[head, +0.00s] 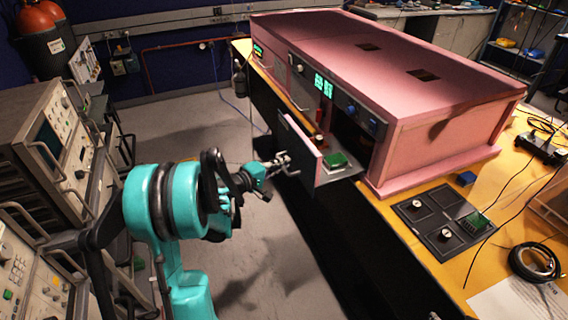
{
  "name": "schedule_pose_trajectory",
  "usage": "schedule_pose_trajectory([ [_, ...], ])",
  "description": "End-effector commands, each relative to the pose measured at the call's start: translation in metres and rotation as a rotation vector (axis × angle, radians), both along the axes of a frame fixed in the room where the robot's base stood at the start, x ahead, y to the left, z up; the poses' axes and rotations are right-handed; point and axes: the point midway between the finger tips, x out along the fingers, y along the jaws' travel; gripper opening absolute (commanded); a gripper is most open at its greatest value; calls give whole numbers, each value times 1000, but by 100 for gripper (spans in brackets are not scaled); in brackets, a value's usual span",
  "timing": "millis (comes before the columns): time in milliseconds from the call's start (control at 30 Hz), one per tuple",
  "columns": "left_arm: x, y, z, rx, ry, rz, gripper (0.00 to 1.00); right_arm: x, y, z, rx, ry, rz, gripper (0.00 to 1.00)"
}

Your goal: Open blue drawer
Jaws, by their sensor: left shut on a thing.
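A pink foam enclosure (395,70) stands on the yellow bench top. The grip itself is small and partly hidden.
A dark panel with dials (443,222) lies on the yellow bench (395,250), near a coiled black cable (534,262). Instrument racks (45,150) stand at the left.

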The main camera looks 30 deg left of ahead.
Motion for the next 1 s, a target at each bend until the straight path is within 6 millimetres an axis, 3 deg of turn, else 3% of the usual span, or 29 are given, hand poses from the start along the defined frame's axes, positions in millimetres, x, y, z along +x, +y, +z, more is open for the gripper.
schedule_pose_trajectory([
  [100,0,-1,-1,1,1,-1,0,0,0,0,0,0,0,40],
  [133,0,-1,-1,1,1,-1,14,0,0,0,0,0,0,40],
  [200,0,0,0,1,1,-1,31,0,0,0,0,0,0,40],
  [600,-7,2,1,0,0,2,31,0,0,0,0,0,0,40],
  [1000,-83,24,17,0,1,4,31,0,0,0,0,0,0,40],
])
